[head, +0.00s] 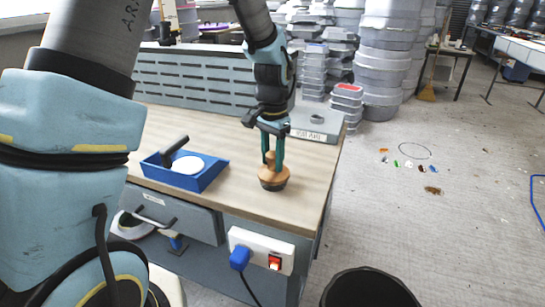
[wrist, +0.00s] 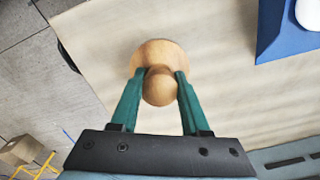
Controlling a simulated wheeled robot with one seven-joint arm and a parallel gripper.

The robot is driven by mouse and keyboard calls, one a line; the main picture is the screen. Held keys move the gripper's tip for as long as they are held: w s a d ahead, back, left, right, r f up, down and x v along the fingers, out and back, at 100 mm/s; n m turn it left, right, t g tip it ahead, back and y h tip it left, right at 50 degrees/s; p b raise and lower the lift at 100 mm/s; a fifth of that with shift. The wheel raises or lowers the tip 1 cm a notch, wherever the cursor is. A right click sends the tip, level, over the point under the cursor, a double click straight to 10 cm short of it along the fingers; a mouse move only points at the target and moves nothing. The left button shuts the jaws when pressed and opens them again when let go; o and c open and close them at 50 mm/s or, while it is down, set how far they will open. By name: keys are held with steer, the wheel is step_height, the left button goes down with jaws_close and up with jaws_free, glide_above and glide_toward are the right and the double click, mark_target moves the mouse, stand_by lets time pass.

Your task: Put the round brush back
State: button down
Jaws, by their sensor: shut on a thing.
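The round brush (head: 273,177) is wooden with a round knob on top and a dark underside. It stands upright at the right part of the wooden workbench (head: 240,205), and I cannot tell whether it touches the top. My gripper (head: 273,161) points down from above and is shut on its knob. In the wrist view the round brush (wrist: 151,52) sits between the green fingertips of my gripper (wrist: 158,78). The brush's bristles are hidden in the wrist view.
A blue tray (head: 212,176) with a white disc and a dark-handled tool lies left of the brush. A grey box (head: 318,122) stands behind it. A power strip (head: 262,250) is on the bench front. A black bin (head: 370,290) stands on the floor.

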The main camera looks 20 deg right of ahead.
steer(key=c, duration=0.8)
jaws_free()
steer(key=shift+f, duration=0.15)
steer(key=shift+c, duration=0.2)
steer(key=o, duration=0.5)
steer(key=shift+c, duration=0.2)
step_height(320, 180, up, 12)
steer(key=b, duration=0.2)
steer(key=shift+r, duration=0.2)
steer(key=s+a+f+n, duration=0.1)
steer(key=a+f+n, duration=0.2)
steer(key=a, duration=0.7)
steer(key=s+a+f+n+t, duration=0.1)
steer(key=a+f+n, duration=0.2)
steer(key=a, duration=0.7)
steer(key=s+a+f+n, duration=0.1)
steer(key=a+f+n, duration=0.1)
steer(key=a+n, duration=0.4)
steer(key=a, duration=0.3)
steer(key=shift+s+a+f+t, duration=0.3)
steer(key=shift+s+a+f, duration=0.05)
steer(key=shift+a+f, duration=0.05)
